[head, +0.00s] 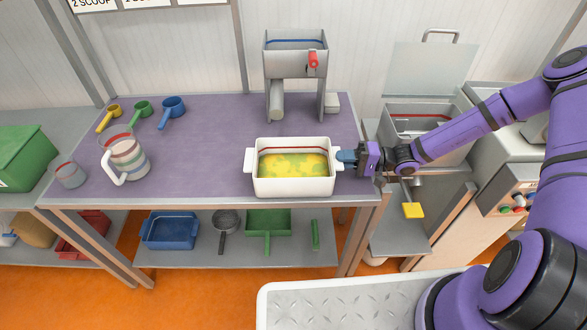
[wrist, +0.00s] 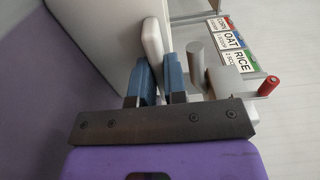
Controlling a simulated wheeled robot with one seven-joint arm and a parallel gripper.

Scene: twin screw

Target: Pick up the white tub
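The white tub (head: 293,187) stands upright on the purple-topped table and holds a yellow, patchy filling. It has a handle on each short side. My gripper (head: 347,160) comes in from the right at the tub's right handle. In the wrist view the tub's white wall (wrist: 95,60) fills the left, and its handle (wrist: 153,42) sits between the blue fingers of my gripper (wrist: 160,82). The fingers are close together, with the handle filling the space between them. The tub appears to rest on the table.
A grey hopper with a red crank (head: 313,62) stands behind the tub. A striped jug (head: 127,157) and several coloured scoops are at the left of the purple table (head: 205,170). A machine (head: 415,120) stands to the right.

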